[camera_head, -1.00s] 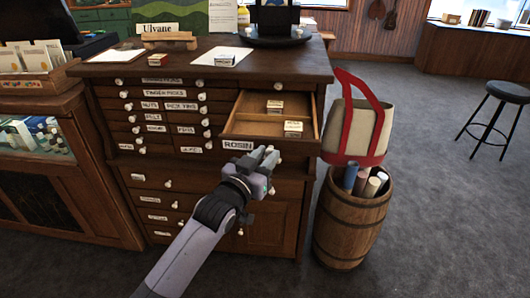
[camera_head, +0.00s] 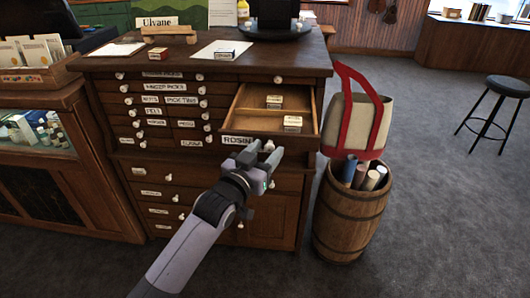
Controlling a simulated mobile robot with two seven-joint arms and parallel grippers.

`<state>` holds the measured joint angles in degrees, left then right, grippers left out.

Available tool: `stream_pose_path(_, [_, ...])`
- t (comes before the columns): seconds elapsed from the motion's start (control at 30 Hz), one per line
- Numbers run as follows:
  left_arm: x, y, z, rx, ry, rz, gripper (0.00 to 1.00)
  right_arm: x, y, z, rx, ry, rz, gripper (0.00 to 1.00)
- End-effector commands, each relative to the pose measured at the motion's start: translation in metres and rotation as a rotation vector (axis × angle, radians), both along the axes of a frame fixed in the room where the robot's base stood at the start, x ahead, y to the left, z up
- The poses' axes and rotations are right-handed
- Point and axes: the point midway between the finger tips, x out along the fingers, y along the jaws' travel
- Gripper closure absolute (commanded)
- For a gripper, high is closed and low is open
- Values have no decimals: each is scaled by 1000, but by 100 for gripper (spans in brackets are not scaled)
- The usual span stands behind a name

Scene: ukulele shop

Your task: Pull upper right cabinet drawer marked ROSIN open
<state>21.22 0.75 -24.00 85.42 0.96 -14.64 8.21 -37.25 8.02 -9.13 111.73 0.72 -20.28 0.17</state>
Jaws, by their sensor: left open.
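The drawer marked ROSIN (camera_head: 237,140), at the upper right of the dark wooden cabinet (camera_head: 270,65), stands pulled out with its inside showing. Two small boxes, a rear box (camera_head: 274,101) and a front box (camera_head: 292,123), sit in it. Its white knob (camera_head: 269,146) shows at the drawer front, just beyond my fingertips. My left gripper (camera_head: 264,153) is open in front of the drawer, with its fingers pointing at the knob. I cannot tell whether a finger touches the knob. My right gripper is not in view.
A barrel (camera_head: 350,215) with rolled tubes and a red-and-white tote bag (camera_head: 358,120) stand close to the right of the open drawer. A glass display counter (camera_head: 40,135) is at left. A black stool (camera_head: 505,90) stands farther right on open grey floor.

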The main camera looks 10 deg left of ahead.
Motion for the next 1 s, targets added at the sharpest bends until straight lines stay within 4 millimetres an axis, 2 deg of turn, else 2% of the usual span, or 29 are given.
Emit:
stream_pose_path(0.17, [-10,5,-1,0,0,1,49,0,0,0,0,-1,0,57])
stream_pose_path(0.6, [-59,24,-1,1,2,0,49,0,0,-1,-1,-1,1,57])
stream_pose_path(1.0, [-66,27,-1,0,1,-1,49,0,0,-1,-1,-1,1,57])
